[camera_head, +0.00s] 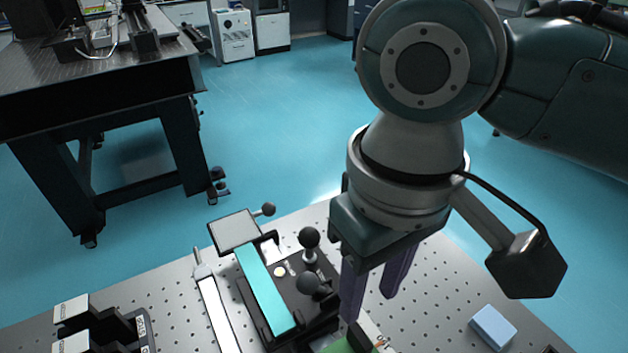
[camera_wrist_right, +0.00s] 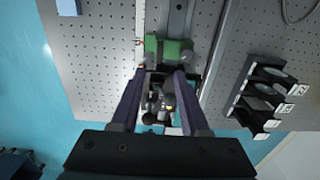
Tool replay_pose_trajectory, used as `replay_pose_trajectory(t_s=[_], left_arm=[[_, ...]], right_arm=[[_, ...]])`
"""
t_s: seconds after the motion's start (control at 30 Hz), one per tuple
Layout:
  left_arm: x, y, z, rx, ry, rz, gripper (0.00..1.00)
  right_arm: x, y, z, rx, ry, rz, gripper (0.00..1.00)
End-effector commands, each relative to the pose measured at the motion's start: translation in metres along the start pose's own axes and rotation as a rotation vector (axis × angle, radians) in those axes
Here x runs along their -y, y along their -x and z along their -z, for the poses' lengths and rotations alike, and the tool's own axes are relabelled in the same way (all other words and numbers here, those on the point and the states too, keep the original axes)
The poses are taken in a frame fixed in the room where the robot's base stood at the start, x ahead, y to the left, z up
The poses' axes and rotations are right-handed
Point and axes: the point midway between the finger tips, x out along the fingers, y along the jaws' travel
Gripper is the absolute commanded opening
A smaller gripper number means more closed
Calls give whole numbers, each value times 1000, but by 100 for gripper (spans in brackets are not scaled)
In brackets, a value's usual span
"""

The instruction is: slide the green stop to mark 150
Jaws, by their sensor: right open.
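The green stop (camera_head: 350,344) shows only in part at the bottom edge of the head view, beside the tip of a finger of my right gripper (camera_head: 370,303). My left gripper is not in view.
A dark fixture with black knobs (camera_head: 309,238) and a teal bar (camera_head: 265,288) stands left of my right gripper. Black labelled holders (camera_head: 128,326) stand at left, a blue block (camera_head: 493,327) at right. The perforated tabletop (camera_head: 440,275) between gripper and block is bare.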

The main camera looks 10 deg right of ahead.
Motion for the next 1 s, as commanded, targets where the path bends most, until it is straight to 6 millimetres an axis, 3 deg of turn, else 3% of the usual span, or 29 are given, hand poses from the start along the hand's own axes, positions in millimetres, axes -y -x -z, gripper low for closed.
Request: replay_pose_trajectory(t_s=[0.17,0.53,0.7,1.0], left_arm=[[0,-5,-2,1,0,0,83],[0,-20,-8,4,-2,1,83],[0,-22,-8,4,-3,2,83],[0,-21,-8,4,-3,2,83]], right_arm=[[-2,-20,0,8,-6,-6,45],[-2,-86,0,3,-3,-5,45],[-2,-97,0,1,-2,-6,45],[-2,-98,1,0,-2,-5,42]])
